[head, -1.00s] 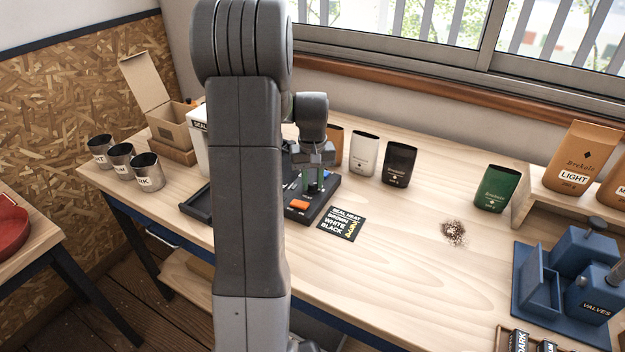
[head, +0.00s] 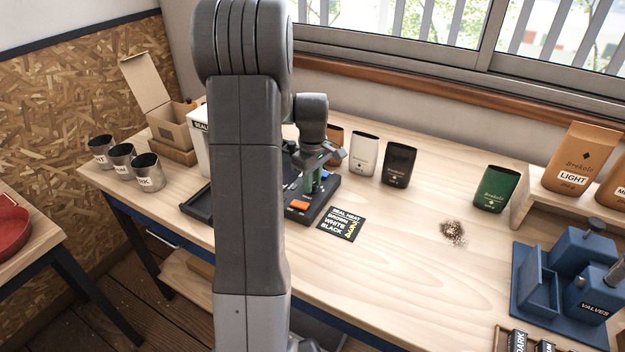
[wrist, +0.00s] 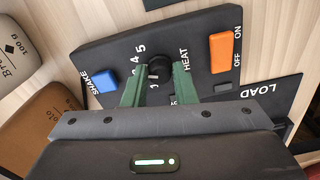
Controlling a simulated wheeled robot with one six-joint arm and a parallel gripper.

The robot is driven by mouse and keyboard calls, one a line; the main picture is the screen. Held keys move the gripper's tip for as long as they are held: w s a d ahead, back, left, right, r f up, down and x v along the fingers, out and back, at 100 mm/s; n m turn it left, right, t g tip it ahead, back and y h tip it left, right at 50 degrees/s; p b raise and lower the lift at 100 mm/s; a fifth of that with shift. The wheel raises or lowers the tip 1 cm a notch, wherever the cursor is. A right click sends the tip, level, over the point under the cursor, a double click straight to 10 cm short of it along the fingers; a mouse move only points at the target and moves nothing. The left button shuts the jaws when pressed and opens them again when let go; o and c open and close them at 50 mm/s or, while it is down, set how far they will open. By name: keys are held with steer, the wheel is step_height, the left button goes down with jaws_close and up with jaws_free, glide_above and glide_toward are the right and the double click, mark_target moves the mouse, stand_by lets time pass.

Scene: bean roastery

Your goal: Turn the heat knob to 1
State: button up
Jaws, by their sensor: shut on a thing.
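The heat knob (wrist: 159,67) is a round black knob on a dark control panel (wrist: 200,37), with a HEAT label and a ring of numbers around it in the wrist view. My gripper (wrist: 159,82) has its green fingers shut on the knob, one on each side. The numbers 1, 4 and 5 can be read; others are partly hidden by the fingers. I cannot tell exactly which number the knob points to. In the head view my gripper (head: 312,180) is at the panel (head: 322,205), and the knob is hidden behind it.
The panel also has an orange ON/OFF switch (wrist: 225,53) and a blue SHAKE button (wrist: 105,81). A seal heat card (head: 340,225) lies in front. White (head: 363,154) and black (head: 399,165) bags stand close behind on the right. Spilled grounds (head: 453,233) lie further right.

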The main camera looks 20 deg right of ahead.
steer(key=n, duration=0.4)
steer(key=shift+n, duration=0.3)
steer(key=n, duration=0.3)
steer(key=shift+n, duration=0.3)
steer(key=n, duration=0.3)
steer(key=shift+n, duration=2.1)
steer(key=o, duration=1)
steer(key=shift+r, duration=0.1)
step_height(320, 180, up, 14)
steer(key=shift+f, duration=0.15)
